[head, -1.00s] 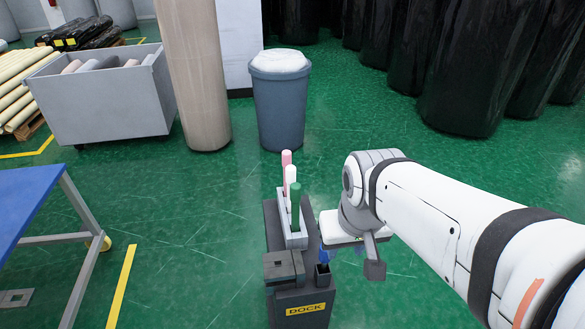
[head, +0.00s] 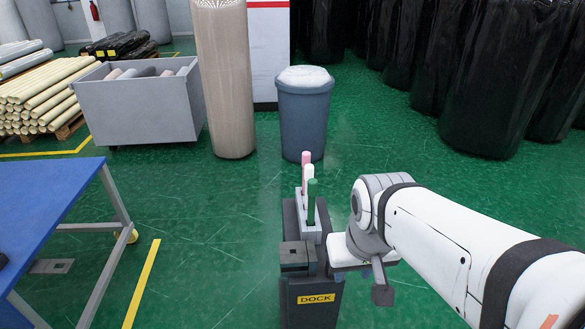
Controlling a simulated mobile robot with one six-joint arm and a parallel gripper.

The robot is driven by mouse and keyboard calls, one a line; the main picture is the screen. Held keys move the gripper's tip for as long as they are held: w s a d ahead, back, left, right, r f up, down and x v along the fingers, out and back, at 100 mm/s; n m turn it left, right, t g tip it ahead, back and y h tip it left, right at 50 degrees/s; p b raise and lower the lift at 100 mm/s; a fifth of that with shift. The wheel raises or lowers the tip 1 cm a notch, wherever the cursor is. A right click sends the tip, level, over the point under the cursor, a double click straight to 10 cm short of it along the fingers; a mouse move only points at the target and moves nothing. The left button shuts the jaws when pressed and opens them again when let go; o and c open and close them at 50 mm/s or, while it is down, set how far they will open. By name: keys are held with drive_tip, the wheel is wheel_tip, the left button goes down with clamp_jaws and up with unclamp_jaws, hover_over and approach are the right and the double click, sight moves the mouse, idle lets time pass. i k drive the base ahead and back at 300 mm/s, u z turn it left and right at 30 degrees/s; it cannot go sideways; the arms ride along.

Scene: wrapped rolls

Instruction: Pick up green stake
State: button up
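The green stake (head: 311,201) stands upright in a grey holder (head: 309,232) on top of the dark dock (head: 310,298). It is the nearest of a row, with a white stake (head: 306,180) and a pink stake (head: 305,160) behind it. My gripper (head: 381,283) is at the end of my white arm, just right of the dock and lower than the stake's top. It is apart from the green stake. Its fingers are small and mostly hidden, so I cannot tell whether it is open or shut.
A blue table (head: 50,200) stands at the left. Behind are a grey bin (head: 304,115), a tall beige roll (head: 227,90), a grey cart (head: 135,110) and black-wrapped rolls (head: 490,80). Green floor (head: 200,220) is clear between the table and the dock.

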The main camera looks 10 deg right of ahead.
sight(312, 189)
drive_tip(key=i, duration=0.9)
drive_tip(key=z, duration=0.05)
